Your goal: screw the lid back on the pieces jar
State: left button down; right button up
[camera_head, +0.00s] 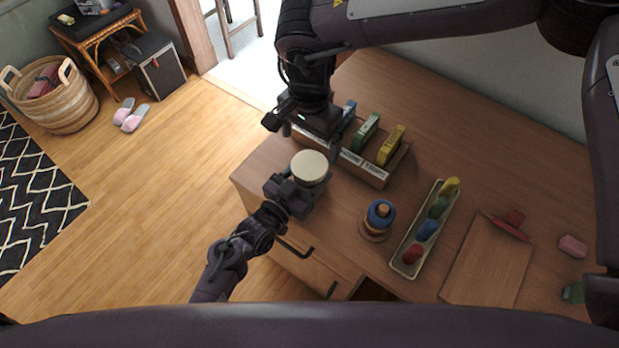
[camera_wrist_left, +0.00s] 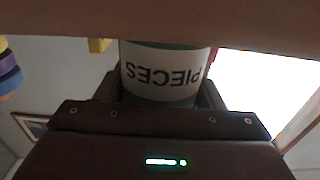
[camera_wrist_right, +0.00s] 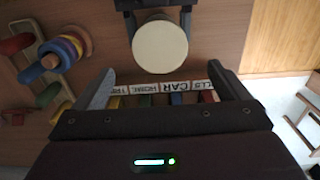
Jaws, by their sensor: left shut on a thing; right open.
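The pieces jar (camera_wrist_left: 163,75) shows in the left wrist view, its white PIECES label upside down in the picture. My left gripper (camera_head: 300,186) is shut around the jar's body at the table's near left corner. A round cream lid (camera_head: 310,166) sits on top of the jar; whether it is screwed tight cannot be told. The lid also shows face-on in the right wrist view (camera_wrist_right: 160,46). My right gripper (camera_head: 287,122) is open and empty, above and beyond the jar, apart from the lid. The jar's body is mostly hidden in the head view.
A labelled wooden organizer (camera_head: 362,168) with coloured boxes stands just behind the jar. A ring stacker (camera_head: 378,217) and a long tray (camera_head: 408,262) of coloured pieces lie to the right. A wooden board (camera_head: 487,265) is farther right. The table edge runs close by the jar.

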aim_at(310, 164)
notch_tip(310, 164, down, 8)
jog(key=shift+r, duration=0.15)
dwell(0.3)
